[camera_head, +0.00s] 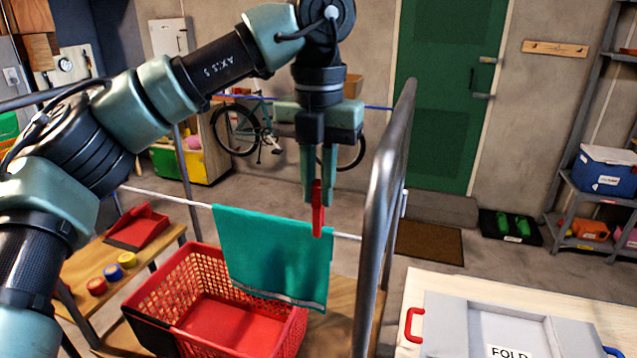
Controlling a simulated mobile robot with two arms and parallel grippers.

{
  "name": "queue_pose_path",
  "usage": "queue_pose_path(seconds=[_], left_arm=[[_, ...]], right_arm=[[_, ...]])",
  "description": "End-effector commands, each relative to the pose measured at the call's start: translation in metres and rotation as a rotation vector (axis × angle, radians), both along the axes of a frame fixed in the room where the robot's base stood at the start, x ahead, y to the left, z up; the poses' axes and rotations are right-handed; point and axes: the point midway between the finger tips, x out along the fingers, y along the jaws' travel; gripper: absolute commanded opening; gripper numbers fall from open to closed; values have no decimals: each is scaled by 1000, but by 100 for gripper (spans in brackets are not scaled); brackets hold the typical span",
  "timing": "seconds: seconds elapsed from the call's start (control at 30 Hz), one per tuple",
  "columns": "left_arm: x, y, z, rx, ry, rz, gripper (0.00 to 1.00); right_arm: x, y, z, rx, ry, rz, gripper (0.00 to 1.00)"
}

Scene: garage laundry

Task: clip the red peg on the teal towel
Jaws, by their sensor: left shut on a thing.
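The teal towel (272,252) hangs over a white line that runs across the drying rack. My left gripper (318,190) points down near the towel's upper right corner. It is shut on the red peg (318,212), which hangs upright below the fingertips. The peg's lower end overlaps the towel's top right edge in the picture. I cannot tell whether the peg touches the towel or is in front of it. My right gripper is out of the frame.
A red basket (290,335) stands below the towel. A metal rack post (378,200) rises close to the right of my gripper. A bench (75,268) with a red dustpan (140,226) is at left. A folding board (450,318) lies on the table at lower right.

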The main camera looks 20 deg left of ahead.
Motion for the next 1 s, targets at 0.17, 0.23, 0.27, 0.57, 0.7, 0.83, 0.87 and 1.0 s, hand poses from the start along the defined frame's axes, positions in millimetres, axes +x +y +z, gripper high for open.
queue_pose_path(seconds=[0.17, 0.23, 0.27, 0.57, 0.7, 0.83, 0.87, 1.0], left_arm=[[0, 0, -11, 0, 1, 0, 0], [0, 0, -15, 0, 1, -1, 0], [0, 0, -16, 0, 1, -1, 0], [-1, 0, -27, 1, 3, -2, 27], [0, 0, -26, 1, 2, -1, 39], [0, 0, -26, 0, 1, -1, 39], [0, 0, -26, 0, 1, -1, 39], [0, 0, -21, 0, -1, 0, 39]], right_arm=[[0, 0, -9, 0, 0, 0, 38], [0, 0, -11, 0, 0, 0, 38], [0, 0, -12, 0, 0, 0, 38], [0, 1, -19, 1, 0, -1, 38], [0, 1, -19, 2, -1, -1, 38], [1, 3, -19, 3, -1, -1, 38], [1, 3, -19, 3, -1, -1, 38], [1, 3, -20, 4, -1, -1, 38]])
